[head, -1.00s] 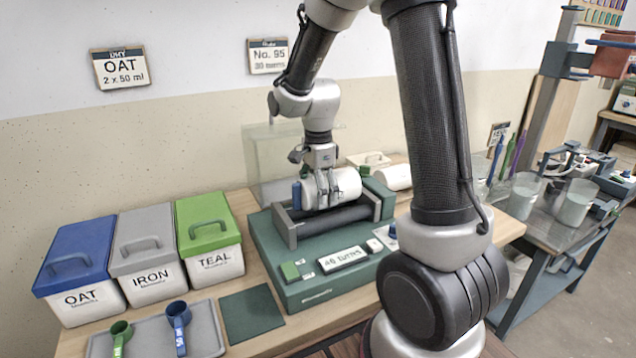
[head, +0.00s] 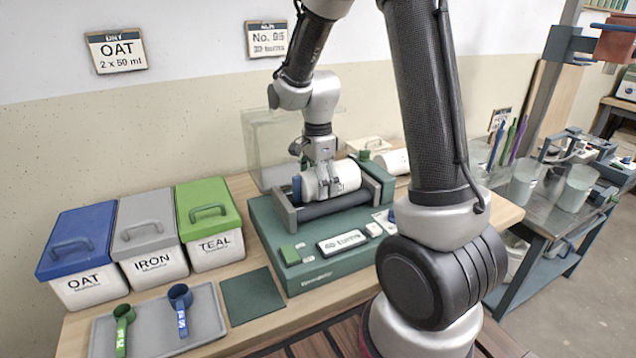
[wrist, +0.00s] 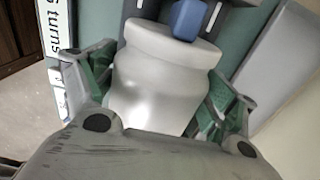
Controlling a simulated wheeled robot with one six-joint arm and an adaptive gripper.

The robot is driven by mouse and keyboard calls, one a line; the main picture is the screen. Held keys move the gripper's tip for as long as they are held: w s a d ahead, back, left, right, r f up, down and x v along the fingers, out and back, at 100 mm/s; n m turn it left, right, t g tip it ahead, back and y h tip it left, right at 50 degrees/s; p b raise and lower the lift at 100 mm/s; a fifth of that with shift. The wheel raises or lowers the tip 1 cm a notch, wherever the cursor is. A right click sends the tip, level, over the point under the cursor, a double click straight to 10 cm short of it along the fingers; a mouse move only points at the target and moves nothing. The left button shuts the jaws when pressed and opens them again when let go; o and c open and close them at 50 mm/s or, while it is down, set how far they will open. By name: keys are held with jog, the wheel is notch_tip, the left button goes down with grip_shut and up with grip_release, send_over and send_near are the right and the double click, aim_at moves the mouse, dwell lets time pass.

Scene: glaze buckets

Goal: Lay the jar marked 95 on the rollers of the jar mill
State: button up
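A white jar (head: 346,174) with a blue knob at one end lies on its side over the dark rollers (head: 335,207) of the green jar mill (head: 270,215). No number shows on it. My gripper (head: 327,190) points down from above with its fingers on either side of the jar. In the wrist view the green-padded fingers (wrist: 160,90) press close against both sides of the white jar (wrist: 160,70). Whether the jar rests on the rollers or hangs just above them, I cannot tell.
Another white jar (head: 393,162) lies behind the mill, by a cream box (head: 367,144). A clear guard (head: 262,140) stands behind the rollers. OAT, IRON and TEAL buckets (head: 150,245) and a grey tray (head: 145,338) with scoops are at left. A green mat (head: 252,296) lies bare.

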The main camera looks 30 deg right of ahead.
jog(key=shift+o, duration=0.4)
notch_tip(320, 180, up, 12)
jog(key=n, duration=0.2)
jog(key=shift+n, duration=0.3)
jog(key=s+n, duration=0.1)
jog(key=n, duration=0.1)
jog(key=s+f+n, duration=0.1)
jog(key=n, duration=0.1)
jog(key=shift+s+d+f+n, duration=0.1)
jog(key=shift+s+f+n, duration=0.1)
jog(key=shift+s+n, duration=0.2)
jog(key=s+d+r+n+t, duration=0.1)
jog(key=s+r+n, duration=0.3)
jog(key=s, duration=0.5)
jog(key=s+d+r+n+t, duration=0.2)
jog(key=s+n, duration=0.4)
jog(key=s, duration=0.4)
jog(key=shift+d+r+n+t, duration=0.2)
jog(key=shift+r+n+t, duration=0.1)
jog(key=shift+r+t, duration=0.5)
